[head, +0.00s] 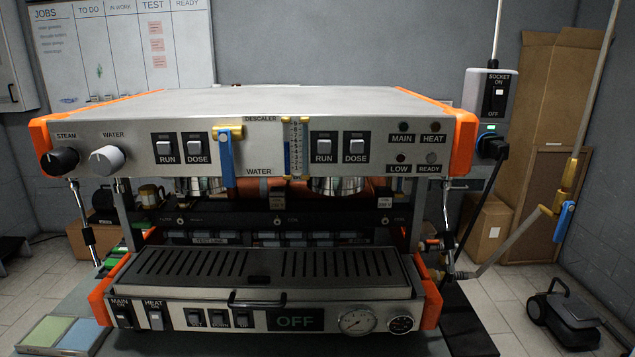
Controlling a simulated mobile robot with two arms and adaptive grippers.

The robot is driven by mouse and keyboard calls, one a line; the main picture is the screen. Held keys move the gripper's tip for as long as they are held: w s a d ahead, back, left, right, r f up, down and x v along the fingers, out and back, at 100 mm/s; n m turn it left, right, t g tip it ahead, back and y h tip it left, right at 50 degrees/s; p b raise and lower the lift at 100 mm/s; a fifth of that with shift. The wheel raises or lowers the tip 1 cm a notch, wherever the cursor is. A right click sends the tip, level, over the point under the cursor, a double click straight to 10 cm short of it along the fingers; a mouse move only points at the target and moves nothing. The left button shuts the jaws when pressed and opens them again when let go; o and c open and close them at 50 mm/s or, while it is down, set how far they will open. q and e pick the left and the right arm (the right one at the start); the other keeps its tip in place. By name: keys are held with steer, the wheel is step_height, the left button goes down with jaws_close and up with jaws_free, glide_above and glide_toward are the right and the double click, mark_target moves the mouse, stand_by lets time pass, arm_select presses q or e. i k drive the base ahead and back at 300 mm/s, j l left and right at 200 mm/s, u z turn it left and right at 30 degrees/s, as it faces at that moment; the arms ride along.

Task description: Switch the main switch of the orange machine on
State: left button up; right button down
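The orange machine (270,130) stands in the centre, a metal espresso-type body with orange side panels. Its main switch (123,314), labelled MAIN ON, is a rocker at the left end of the lower front panel. The heat switch (155,315) sits just right of it. A dark display (295,320) on the same panel reads OFF. The MAIN lamp (402,127) on the upper panel looks dark. Which way the main rocker is tipped is too small to tell. Neither of my grippers is in view.
A wall socket switch (495,97) with a plug (492,147) is at the right. Cardboard boxes (550,130) stand behind. A blue-handled pipe valve (564,222) is at the far right. A tray with green and blue pads (60,332) lies at lower left.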

mark_target(122, 316)
steer(key=u, duration=1.3)
